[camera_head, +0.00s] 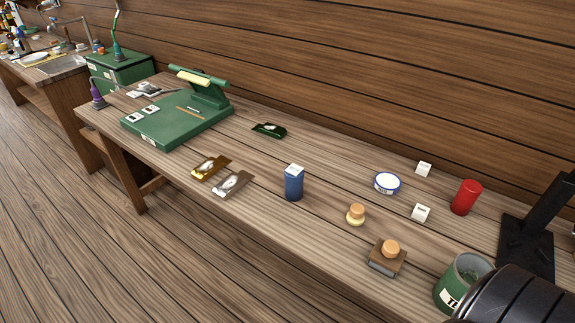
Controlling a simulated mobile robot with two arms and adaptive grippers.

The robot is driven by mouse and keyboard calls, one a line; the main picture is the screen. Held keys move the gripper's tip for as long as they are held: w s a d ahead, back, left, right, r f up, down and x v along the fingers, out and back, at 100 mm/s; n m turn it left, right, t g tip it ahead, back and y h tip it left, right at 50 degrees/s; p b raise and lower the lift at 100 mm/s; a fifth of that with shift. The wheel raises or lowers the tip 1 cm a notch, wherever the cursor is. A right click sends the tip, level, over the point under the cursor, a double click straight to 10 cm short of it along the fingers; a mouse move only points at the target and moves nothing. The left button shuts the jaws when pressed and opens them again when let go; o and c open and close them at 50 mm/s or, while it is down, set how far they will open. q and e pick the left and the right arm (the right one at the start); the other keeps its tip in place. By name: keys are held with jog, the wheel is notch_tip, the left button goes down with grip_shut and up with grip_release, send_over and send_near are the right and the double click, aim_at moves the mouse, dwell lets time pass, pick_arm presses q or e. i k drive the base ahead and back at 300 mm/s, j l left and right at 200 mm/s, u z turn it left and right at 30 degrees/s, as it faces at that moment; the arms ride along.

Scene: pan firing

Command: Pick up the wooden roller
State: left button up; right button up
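I cannot tell for sure which thing is the wooden roller. A brown wooden block with a round light knob (388,257) sits upright near the bench's front edge at the right. A small light wooden knob-shaped piece (355,214) stands just behind it and to the left. A pale cylinder (195,78) lies on top of the green machine (178,122) at the back left. Neither of my grippers shows clearly in the head view, and nothing is seen touching these things.
On the wooden bench stand a blue canister (293,182), a red cylinder (466,197), a round white-and-blue tin (387,183), a green can (462,282) and a black stand (526,245). Gold (210,167) and silver (232,184) packets lie left. A dark rounded shape covers the bottom right corner.

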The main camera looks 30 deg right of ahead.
aim_at(388, 254)
jog(key=z, duration=1.85)
